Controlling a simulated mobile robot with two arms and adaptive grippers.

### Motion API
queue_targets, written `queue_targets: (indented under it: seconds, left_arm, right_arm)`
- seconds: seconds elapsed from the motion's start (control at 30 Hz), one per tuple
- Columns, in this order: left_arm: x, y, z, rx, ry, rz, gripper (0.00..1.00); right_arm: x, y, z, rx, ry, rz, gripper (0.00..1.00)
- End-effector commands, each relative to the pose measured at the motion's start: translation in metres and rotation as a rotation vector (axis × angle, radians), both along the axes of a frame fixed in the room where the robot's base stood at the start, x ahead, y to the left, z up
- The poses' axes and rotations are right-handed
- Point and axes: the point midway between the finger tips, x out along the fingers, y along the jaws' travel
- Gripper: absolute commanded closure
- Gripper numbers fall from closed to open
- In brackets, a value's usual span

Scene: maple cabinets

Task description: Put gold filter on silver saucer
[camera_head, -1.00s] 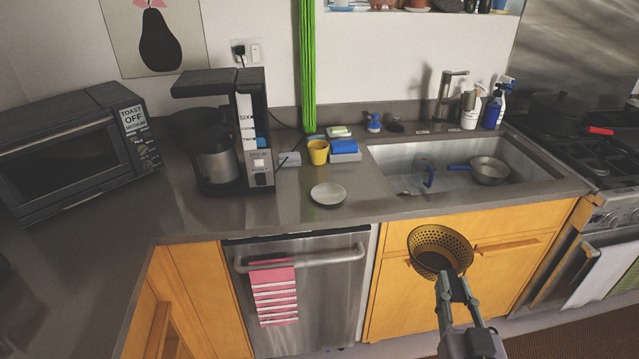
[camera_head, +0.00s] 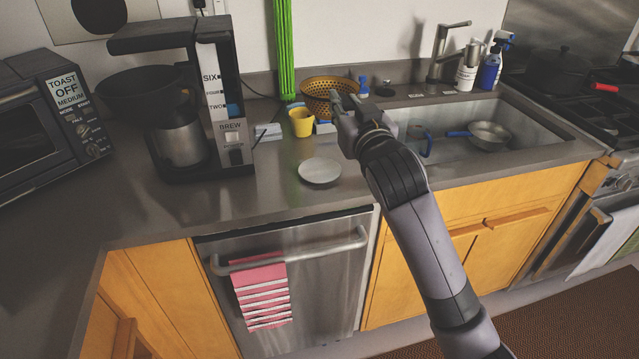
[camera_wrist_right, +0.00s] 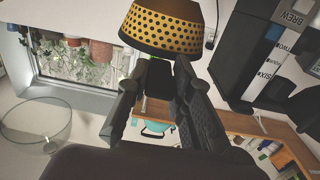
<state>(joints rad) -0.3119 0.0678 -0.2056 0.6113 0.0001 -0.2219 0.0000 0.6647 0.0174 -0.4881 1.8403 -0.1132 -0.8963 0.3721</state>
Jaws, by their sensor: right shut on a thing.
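The gold filter (camera_head: 328,88) is a perforated golden basket, held above the back of the counter, behind and right of the saucer. My right gripper (camera_head: 347,103) is shut on the filter's edge. The right wrist view shows the filter (camera_wrist_right: 165,28) at the tips of my right gripper (camera_wrist_right: 160,68). The silver saucer (camera_head: 320,170) lies flat and empty on the counter, in front of the yellow cup. The saucer does not show in the right wrist view. My left gripper is not in view.
A coffee maker (camera_head: 222,100) stands left of the saucer. A yellow cup (camera_head: 301,122) stands behind the saucer. The sink (camera_head: 545,125) with a pan (camera_head: 489,135) is on the right. The counter around the saucer is clear.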

Motion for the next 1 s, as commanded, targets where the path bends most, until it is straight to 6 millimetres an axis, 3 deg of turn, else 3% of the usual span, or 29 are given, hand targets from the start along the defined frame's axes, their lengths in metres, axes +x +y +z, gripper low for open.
queue_targets:
  seconds: [0.13, 0.27, 0.37, 0.8, 1.0]
  left_arm:
    - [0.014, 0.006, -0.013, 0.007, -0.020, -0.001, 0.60]
    - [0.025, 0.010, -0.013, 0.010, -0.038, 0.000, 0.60]
    - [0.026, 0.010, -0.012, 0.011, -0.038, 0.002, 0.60]
    - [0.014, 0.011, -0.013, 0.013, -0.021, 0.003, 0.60]
    - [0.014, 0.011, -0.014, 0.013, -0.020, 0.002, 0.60]
  right_arm:
    - [0.010, 0.016, 0.020, 0.001, -0.006, 0.018, 1.00]
    - [0.013, 0.021, 0.021, 0.000, -0.001, 0.022, 1.00]
    - [0.013, 0.021, 0.004, 0.000, 0.004, 0.022, 1.00]
    - [0.012, 0.021, -0.108, 0.000, 0.001, 0.023, 1.00]
    - [0.012, 0.021, -0.129, 0.002, -0.003, 0.023, 1.00]
